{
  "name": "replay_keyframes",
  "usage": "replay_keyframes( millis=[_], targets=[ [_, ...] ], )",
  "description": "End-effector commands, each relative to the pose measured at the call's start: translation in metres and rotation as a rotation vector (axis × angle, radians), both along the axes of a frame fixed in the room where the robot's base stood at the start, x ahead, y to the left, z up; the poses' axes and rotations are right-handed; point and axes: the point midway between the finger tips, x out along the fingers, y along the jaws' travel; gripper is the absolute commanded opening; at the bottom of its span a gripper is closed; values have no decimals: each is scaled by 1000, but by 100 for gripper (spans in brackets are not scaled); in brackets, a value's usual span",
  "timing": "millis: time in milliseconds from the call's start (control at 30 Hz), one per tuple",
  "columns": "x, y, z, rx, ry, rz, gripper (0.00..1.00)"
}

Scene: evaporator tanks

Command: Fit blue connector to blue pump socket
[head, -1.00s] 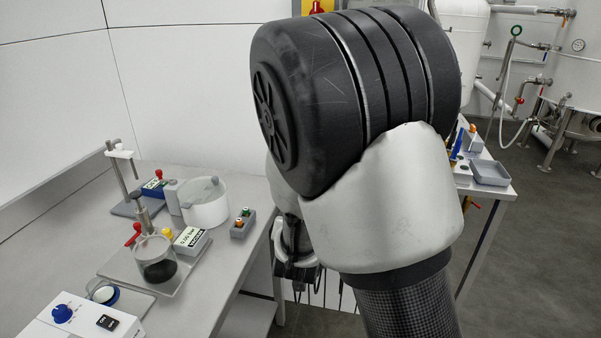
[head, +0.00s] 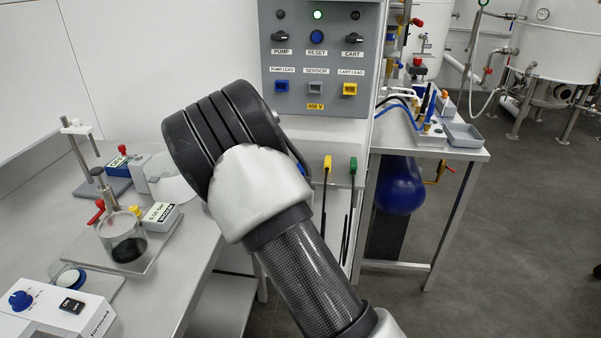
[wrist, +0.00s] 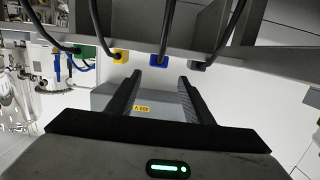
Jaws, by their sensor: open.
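The exact distance is unclear. My gripper is hidden behind my arm in the head view.
The yellow connector (head: 327,163) and green connector (head: 353,165) hang beside the blue one, below the panel (head: 335,40). The left bench (head: 190,240) carries glassware; a side table (head: 470,155) stands right.

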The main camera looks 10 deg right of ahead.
Motion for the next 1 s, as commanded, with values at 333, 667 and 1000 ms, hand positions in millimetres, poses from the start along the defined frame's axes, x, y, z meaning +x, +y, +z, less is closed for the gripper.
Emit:
replay_keyframes(
  millis=[333,667,1000],
  targets=[
    [30,-16,-17,-2,1,-1,47],
    [50,-22,-18,0,1,1,47],
    [50,-22,-18,0,1,1,6]
  ],
)
